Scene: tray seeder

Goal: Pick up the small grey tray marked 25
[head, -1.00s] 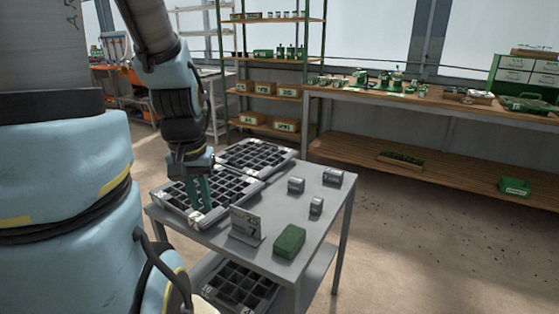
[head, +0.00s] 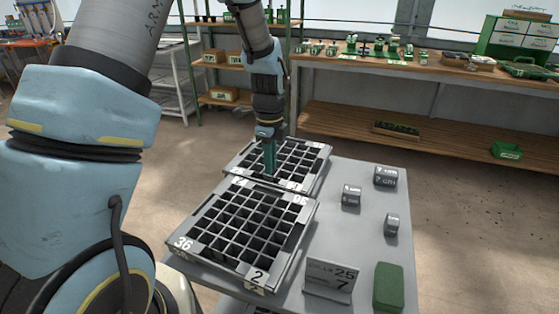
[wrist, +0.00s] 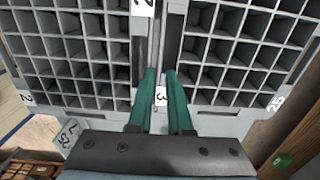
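A grey tray with a grid of square cells (head: 322,148) lies at the back of the cart. Its marks are too small to read in the head view. My gripper (head: 269,172) points down at the near side of the back tray. In the wrist view, the teal fingers of my gripper (wrist: 160,74) are a narrow gap apart, around the line of a middle rail. Contact with the rail is unclear.
A larger tray marked 36 and 2 (head: 186,243) sits nearer on the cart (head: 350,240). Shelves and a bench (head: 400,75) are behind.

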